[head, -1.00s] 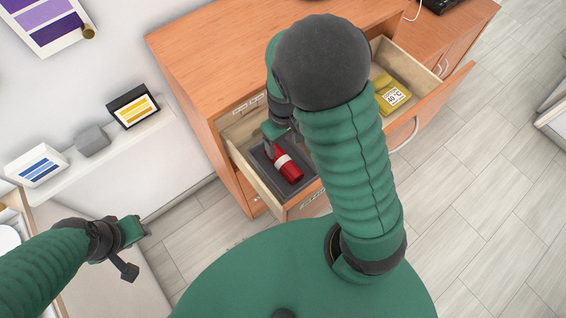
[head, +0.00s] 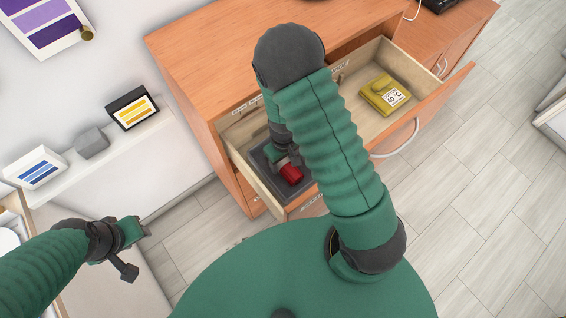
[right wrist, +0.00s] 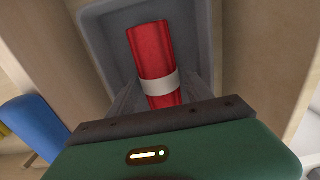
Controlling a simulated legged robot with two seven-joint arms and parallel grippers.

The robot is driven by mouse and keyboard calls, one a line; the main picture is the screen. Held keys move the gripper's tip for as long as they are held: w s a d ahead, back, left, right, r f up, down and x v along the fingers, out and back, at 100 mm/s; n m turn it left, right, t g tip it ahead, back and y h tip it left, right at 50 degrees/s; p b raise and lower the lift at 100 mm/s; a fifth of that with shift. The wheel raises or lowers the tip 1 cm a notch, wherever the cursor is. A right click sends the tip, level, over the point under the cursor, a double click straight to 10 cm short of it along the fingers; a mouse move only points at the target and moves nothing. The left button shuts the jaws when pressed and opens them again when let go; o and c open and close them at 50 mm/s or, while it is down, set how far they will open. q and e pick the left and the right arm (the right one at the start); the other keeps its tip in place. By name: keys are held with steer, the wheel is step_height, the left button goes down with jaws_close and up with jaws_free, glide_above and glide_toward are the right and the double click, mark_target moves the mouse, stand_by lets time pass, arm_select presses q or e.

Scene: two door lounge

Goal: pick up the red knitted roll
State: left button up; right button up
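The red knitted roll (right wrist: 152,50) with a pale band lies in a grey tray (right wrist: 97,40) in the right wrist view. In the head view the roll (head: 291,174) shows only in part beside my right gripper (head: 284,160), with the tray (head: 259,165) in the open left drawer. My right gripper (right wrist: 162,98) is open, its two fingers on either side of the roll near the band. A gap shows between the fingers and the roll. My left gripper (head: 140,232) hangs at the lower left, away from the drawer; its fingers are too small to judge.
The orange-brown cabinet (head: 200,60) has a second open drawer (head: 440,92) holding a yellow item (head: 385,95) with a label. A blue object (right wrist: 35,125) shows at the left of the right wrist view. The wall shelf (head: 95,155) at the left bears small boxes.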

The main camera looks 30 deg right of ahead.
steer(key=c, duration=1.1)
steer(key=shift+r, duration=0.15)
